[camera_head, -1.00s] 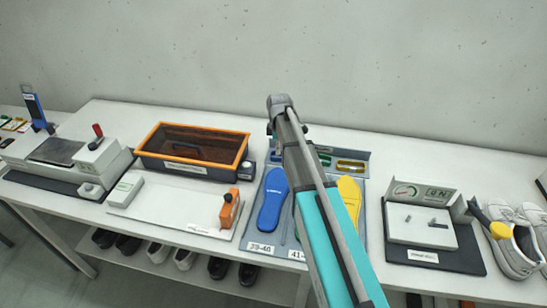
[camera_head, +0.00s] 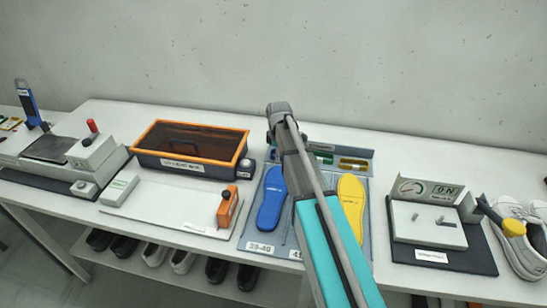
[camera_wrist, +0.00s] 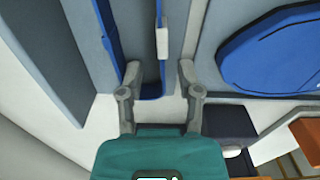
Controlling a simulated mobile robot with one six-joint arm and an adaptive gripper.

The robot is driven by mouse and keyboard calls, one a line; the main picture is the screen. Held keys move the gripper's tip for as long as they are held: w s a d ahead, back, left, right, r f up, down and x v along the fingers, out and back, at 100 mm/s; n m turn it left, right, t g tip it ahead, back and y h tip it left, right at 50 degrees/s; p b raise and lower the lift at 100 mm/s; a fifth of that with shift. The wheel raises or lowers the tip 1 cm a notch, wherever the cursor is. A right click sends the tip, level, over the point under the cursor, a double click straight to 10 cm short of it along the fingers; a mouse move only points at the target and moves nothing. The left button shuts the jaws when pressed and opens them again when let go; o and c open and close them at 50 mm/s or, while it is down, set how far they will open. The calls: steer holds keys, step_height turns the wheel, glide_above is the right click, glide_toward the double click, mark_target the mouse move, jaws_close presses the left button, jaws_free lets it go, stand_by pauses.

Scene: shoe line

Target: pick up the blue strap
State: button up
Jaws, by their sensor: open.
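In the wrist view, narrow blue pieces that look like the blue strap (camera_wrist: 107,30) lie along a grey slot of the tray. One blue part shows between and just beyond my fingertips, and a small white tag sits near it. I cannot tell the strap's full outline. My gripper (camera_wrist: 160,76) is open, one finger on each side of the slot, with nothing held. I cannot tell its height above the strap. In the head view my arm covers the middle of the grey tray (camera_head: 251,228), hiding the strap and my fingers.
A blue insole (camera_head: 270,199) and a yellow insole (camera_head: 351,202) lie either side of my arm; the blue one also shows in the wrist view (camera_wrist: 275,55). An orange-rimmed box (camera_head: 190,150), an orange-handled tool (camera_head: 228,207) and a gauge station (camera_head: 430,222) stand nearby.

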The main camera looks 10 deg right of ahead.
stand_by(0.5)
jaws_close()
